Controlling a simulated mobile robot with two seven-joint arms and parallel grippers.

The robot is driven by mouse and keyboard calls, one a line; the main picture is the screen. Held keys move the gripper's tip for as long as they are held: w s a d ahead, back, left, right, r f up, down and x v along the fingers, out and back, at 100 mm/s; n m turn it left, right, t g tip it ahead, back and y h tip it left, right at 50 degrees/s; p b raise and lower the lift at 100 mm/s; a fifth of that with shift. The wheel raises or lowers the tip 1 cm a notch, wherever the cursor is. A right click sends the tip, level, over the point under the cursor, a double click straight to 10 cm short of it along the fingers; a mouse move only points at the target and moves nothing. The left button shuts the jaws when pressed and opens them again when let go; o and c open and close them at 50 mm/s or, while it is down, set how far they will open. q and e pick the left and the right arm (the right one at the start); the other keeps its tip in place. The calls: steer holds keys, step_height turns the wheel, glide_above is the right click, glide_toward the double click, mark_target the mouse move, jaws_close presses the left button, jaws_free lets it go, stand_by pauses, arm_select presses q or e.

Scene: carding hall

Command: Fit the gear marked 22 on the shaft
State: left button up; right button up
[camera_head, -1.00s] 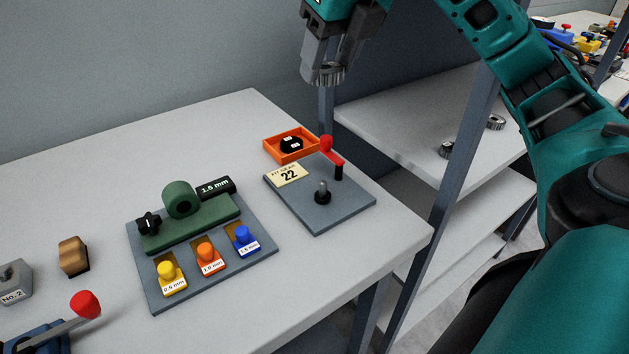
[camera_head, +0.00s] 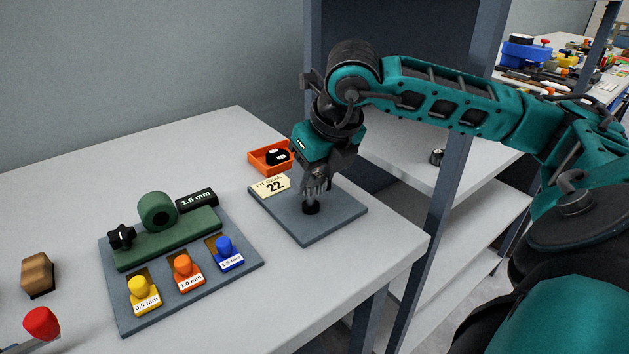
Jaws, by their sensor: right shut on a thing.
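My right gripper (camera_head: 316,188) points down over the shaft plate (camera_head: 335,223) and is shut on a small grey toothed gear (camera_head: 315,183). The gear is right above the black foot of the shaft (camera_head: 311,208). My fingers and the gear hide the shaft's pin, so I cannot tell whether the gear is around it or just over it. The gear's own marking is not readable. A cream card (camera_head: 271,186) on the plate reads "FIT GEAR 22". The red-knobbed lever on the plate is hidden behind my gripper. My left gripper is not in view.
An orange tray (camera_head: 263,169) with a black item stands behind the plate. A gauge board (camera_head: 128,322) with yellow, orange and blue knobbed pieces lies to the left. Another gear (camera_head: 437,156) sits on the shelf (camera_head: 400,150) at right, beyond an upright post.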

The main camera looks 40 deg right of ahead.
steer(key=shift+f, duration=0.5)
steer(key=shift+f, duration=0.1)
steer(key=shift+f+b, duration=0.55)
steer(key=shift+b, duration=0.3)
steer(key=o, duration=1.1)
steer(key=shift+r, duration=0.1)
